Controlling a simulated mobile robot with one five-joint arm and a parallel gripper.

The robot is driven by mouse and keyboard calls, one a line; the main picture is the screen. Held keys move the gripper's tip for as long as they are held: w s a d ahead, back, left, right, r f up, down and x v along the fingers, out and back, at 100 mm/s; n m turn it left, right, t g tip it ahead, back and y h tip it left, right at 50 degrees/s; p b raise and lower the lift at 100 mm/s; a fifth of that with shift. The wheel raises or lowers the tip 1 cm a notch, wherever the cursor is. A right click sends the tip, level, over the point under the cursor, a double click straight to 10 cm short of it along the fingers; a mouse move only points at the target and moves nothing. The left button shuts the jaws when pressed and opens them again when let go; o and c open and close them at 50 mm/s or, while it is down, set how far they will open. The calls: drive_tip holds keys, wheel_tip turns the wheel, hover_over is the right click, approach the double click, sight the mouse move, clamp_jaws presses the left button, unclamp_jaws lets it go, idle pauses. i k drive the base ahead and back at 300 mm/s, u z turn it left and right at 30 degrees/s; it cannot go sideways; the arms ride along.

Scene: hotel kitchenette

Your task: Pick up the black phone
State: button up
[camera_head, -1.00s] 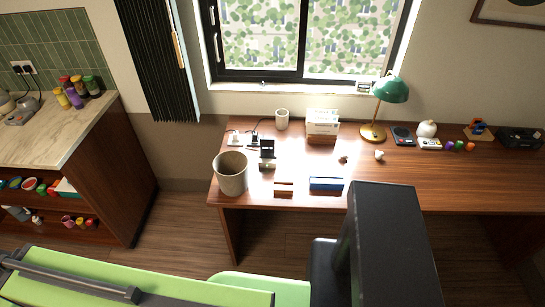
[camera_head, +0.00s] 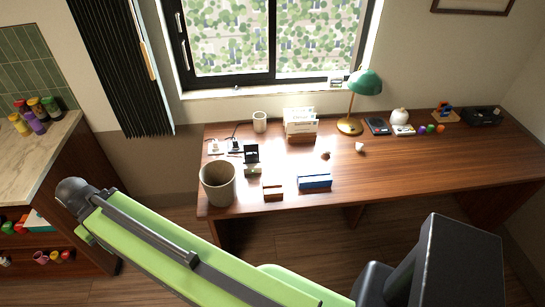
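The black phone (camera_head: 251,153) appears to be the small dark upright slab on the left part of the wooden desk (camera_head: 420,165). It leans in a small light-coloured stand (camera_head: 251,170), behind and to the right of a grey bin-like cup (camera_head: 218,184). It is small in the view, so its details are unclear. My green arm crosses the lower left, in front of the desk and apart from the phone. My gripper's fingers do not show.
A small brown block (camera_head: 272,192) and a blue box (camera_head: 314,181) lie near the desk's front edge. Chargers (camera_head: 235,145), a white cup (camera_head: 259,122), a letter holder (camera_head: 300,125) and a green lamp (camera_head: 366,83) stand behind. The desk's right front is clear.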

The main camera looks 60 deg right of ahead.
sight(251, 151)
drive_tip(key=z, duration=0.25)
drive_tip(key=i, duration=1)
drive_tip(key=u, duration=0.1)
